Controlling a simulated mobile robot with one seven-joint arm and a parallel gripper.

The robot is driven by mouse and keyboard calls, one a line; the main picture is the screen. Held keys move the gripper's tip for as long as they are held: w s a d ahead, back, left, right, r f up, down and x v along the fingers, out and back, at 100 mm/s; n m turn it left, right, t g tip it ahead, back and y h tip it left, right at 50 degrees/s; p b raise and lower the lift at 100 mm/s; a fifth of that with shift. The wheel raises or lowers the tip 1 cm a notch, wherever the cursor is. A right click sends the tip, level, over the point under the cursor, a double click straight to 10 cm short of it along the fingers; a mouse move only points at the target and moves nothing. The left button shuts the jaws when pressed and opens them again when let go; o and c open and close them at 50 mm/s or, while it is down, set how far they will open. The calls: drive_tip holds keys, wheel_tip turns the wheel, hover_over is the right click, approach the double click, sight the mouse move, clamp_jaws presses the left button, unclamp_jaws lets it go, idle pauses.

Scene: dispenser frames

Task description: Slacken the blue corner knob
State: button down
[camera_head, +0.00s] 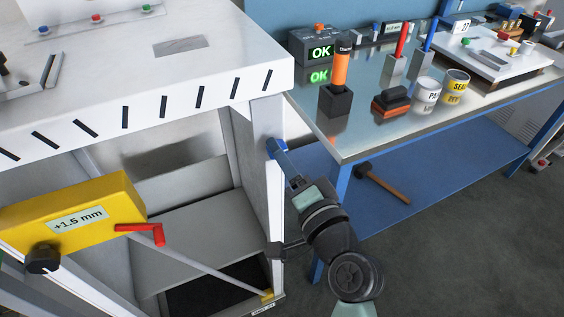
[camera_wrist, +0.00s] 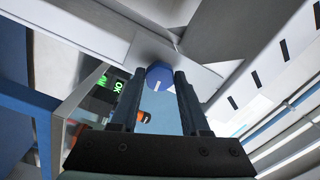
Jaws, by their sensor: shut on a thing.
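The blue corner knob (camera_wrist: 160,75) sits at the upper corner of the white frame, with a pale mark on its face. In the head view only a little of the blue knob (camera_head: 271,149) shows on the frame's right post, just under the worktop. My gripper (camera_wrist: 160,78) has its two dark fingers on either side of the knob and is shut on it. In the head view my gripper (camera_head: 277,153) reaches up to the post from the lower right. How far the knob is turned cannot be told.
A yellow box (camera_head: 75,215) marked +1.5 mm with a red crank (camera_head: 142,231) is at the lower left. A black knob (camera_head: 276,250) juts from the post below my gripper. A metal-topped bench (camera_head: 350,135) with tools and cans stands right; a hammer (camera_head: 383,182) lies on its shelf.

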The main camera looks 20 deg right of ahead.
drive_tip(key=shift+f, duration=0.1)
idle(0.3)
drive_tip(key=shift+c, duration=1.9)
unclamp_jaws()
drive_tip(key=s+b, duration=0.2)
drive_tip(key=s, duration=1.1)
drive_tip(key=shift+d, duration=0.2)
